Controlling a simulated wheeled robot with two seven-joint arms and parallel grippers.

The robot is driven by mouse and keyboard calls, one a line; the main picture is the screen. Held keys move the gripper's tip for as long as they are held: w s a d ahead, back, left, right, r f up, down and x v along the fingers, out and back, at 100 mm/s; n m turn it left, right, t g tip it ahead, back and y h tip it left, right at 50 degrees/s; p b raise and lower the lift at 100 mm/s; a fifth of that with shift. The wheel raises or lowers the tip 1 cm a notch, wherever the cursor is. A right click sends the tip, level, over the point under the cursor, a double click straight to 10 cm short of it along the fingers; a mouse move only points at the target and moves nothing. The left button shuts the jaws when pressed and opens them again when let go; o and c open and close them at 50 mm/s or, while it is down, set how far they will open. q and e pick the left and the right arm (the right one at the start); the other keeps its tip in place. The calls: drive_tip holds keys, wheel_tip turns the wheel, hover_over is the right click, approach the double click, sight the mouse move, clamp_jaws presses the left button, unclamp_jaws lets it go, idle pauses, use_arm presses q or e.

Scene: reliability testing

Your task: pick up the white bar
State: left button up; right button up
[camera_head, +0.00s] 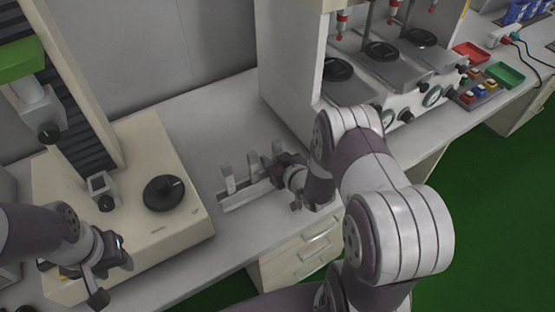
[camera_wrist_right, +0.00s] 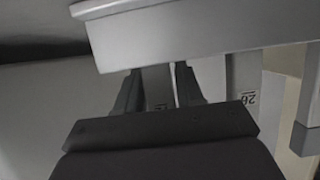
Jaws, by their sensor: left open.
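A light rack (camera_head: 240,200) on the counter holds upright white bars, with one bar (camera_head: 228,180) at its left and another (camera_head: 253,165) beside it. A third bar (camera_head: 277,150) is by my right gripper (camera_head: 280,172), which is at the rack's right end. In the right wrist view, the fingers of my right gripper (camera_wrist_right: 160,85) lie on both sides of a white bar (camera_wrist_right: 158,88) and appear to touch it. The rack's edge (camera_wrist_right: 200,38) hides part of that bar. My left gripper (camera_head: 112,280) is open and empty at the lower left.
A larger instrument (camera_head: 385,60) stands behind the right arm. Red (camera_head: 470,53) and green (camera_head: 504,75) trays lie at the far right. Some counter in front of the rack is bare.

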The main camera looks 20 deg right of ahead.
drive_tip(key=shift+a, duration=0.1)
clamp_jaws()
wheel_tip(320, 180, up, 10)
drive_tip(key=p, duration=0.1)
drive_tip(key=shift+p, duration=0.35)
drive_tip(key=shift+f, duration=0.1)
